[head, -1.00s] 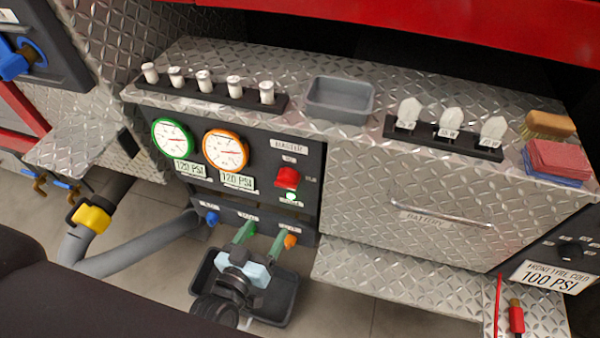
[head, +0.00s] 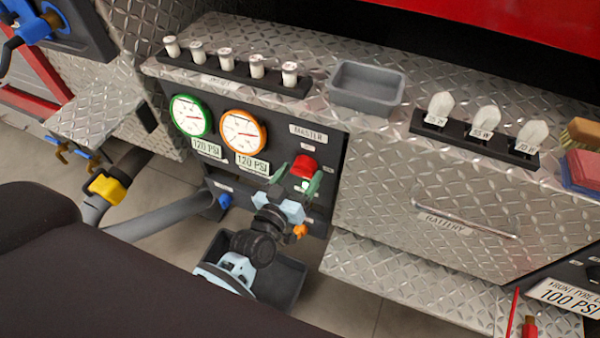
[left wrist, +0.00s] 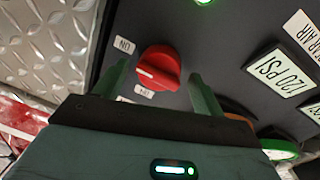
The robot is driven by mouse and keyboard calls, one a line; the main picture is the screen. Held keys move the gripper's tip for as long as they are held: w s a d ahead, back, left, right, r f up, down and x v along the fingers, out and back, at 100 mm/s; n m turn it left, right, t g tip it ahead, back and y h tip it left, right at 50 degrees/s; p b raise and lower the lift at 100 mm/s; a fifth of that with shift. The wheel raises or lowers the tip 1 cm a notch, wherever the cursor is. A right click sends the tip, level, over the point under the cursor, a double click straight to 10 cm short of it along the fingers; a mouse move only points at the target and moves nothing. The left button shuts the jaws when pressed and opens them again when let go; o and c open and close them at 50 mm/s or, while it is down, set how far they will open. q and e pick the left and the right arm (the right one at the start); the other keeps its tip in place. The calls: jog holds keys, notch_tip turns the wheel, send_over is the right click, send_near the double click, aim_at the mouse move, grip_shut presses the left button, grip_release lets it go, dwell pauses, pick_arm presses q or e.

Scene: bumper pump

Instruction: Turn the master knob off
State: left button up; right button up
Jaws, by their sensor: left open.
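The red master knob (head: 303,164) is on the dark panel under the MASTER label (head: 308,133). My left gripper (head: 298,179) is open in front of the panel, its two green fingers on either side of the knob's lower part in the head view. In the left wrist view, the red knob (left wrist: 158,68) lies between the spread fingertips of the left gripper (left wrist: 160,82). Contact cannot be told. A white mark on the knob faces left, near two small white labels. A green light (left wrist: 203,2) is lit at the top edge. My right gripper is not in view.
Green-rimmed (head: 190,117) and orange-rimmed gauges (head: 242,132) are left of the knob. A blue knob (head: 225,201) and an orange knob (head: 299,232) sit lower. A black bin (head: 285,275) stands below. A grey tray (head: 367,88) rests on the ledge above.

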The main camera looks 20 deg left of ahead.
pick_arm(q)
jog(key=shift+w+d, duration=0.1)
jog(key=shift+w, duration=0.35)
jog(key=c, duration=0.9)
